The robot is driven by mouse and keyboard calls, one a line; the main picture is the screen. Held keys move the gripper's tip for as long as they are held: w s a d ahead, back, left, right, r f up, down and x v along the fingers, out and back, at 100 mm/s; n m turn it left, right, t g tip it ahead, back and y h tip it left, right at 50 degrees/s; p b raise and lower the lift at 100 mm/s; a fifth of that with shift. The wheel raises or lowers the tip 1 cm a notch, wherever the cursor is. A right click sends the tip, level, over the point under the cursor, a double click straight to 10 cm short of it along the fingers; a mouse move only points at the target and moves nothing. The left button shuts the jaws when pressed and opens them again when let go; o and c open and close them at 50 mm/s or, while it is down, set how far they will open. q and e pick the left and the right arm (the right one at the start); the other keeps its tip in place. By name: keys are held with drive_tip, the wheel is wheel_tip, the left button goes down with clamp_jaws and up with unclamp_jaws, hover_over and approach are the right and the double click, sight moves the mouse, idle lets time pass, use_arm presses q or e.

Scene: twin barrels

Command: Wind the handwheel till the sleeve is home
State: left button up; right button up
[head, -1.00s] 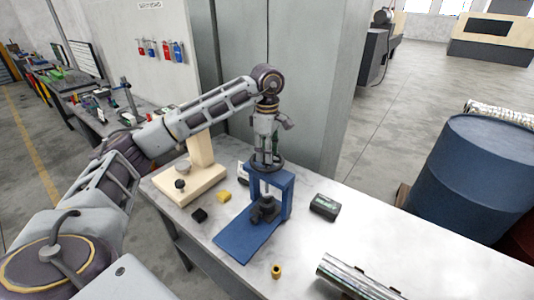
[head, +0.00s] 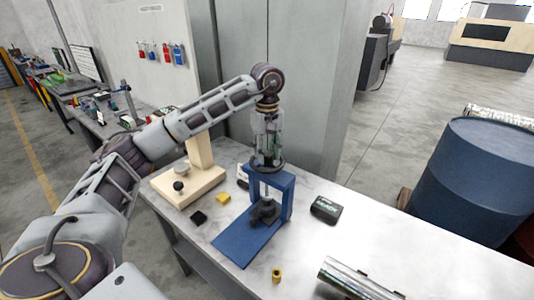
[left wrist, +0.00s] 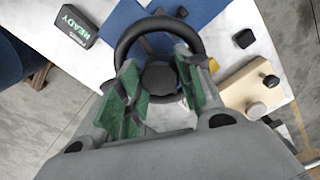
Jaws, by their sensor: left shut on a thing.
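The blue press frame (head: 288,196) stands on the grey workbench with its base plate reaching toward the front left. The dark handwheel (head: 266,165) sits on top of the press, and its ring shows in the left wrist view (left wrist: 128,37). My left gripper (head: 268,158) points straight down onto the handwheel. In the left wrist view its green-padded fingers (left wrist: 160,80) are on either side of the wheel's hub, shut on the wheel. A dark part (head: 263,211) is under the screw inside the frame; whether the sleeve is seated there I cannot tell. My right gripper is not in view.
A cream stand (head: 200,178) is left of the press. A black block (head: 198,218), a yellow block (head: 223,198) and a small yellow ring (head: 276,275) lie nearby. A dark box marked READY (head: 326,208) is right; a metal cylinder (head: 350,280) lies in front.

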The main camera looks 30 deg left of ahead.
sight(267, 153)
use_arm(q)
drive_tip(key=shift+r+m+b, duration=0.1)
drive_tip(key=shift+m+b, duration=0.25)
drive_tip(key=shift+m, duration=1.85)
drive_tip(key=o, duration=1)
drive_tip(key=shift+o, duration=0.2)
wheel_tip(267, 153, up, 12)
idle(0.6)
